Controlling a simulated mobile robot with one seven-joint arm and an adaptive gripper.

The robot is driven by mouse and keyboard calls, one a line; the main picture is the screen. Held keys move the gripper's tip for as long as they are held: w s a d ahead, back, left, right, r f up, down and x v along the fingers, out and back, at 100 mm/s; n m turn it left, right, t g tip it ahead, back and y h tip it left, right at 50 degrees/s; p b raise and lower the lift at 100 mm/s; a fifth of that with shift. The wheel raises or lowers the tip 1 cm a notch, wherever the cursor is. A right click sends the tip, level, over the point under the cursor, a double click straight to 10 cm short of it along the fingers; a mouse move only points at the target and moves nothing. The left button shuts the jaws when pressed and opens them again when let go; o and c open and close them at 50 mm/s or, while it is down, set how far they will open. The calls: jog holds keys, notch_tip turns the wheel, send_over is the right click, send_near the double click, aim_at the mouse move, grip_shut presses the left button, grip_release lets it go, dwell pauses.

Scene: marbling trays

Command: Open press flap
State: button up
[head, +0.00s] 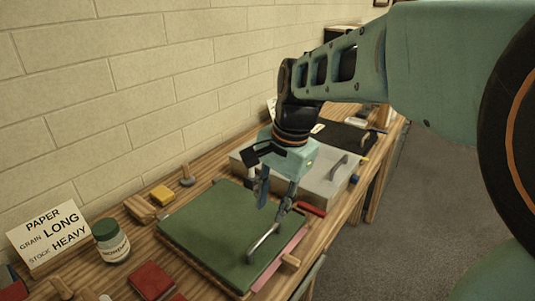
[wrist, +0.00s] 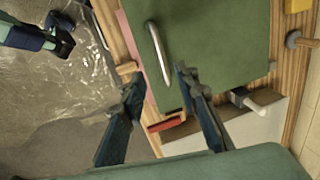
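The press flap is a flat green panel (head: 205,230) lying closed on the wooden table in the head view. It fills the upper middle of the wrist view (wrist: 220,50). A bent metal handle (head: 262,244) stands near its right edge and also shows in the wrist view (wrist: 157,50). My gripper (head: 272,212) is above that edge, fingers pointing down. In the wrist view my gripper (wrist: 157,82) is open and empty, with the handle's near end lined up between and just beyond the fingertips. I cannot tell if a finger touches the handle.
A grey box with a handle (head: 315,185) stands behind the flap. A paper sign (head: 48,237), a jar (head: 111,240), a red block (head: 151,281) and a yellow block (head: 162,195) are on the left. A red piece (head: 312,208) lies right of my gripper. The wall runs along the back.

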aim_at(263, 237)
jog(key=f, duration=0.3)
jog(key=a+f, duration=0.1)
jog(key=f, duration=0.3)
jog(key=w+f+b, duration=0.1)
jog(key=f, duration=0.2)
jog(key=shift+w+a+f, duration=0.1)
jog(key=shift+a+f, duration=0.1)
jog(key=shift+a, duration=0.15)
grip_shut()
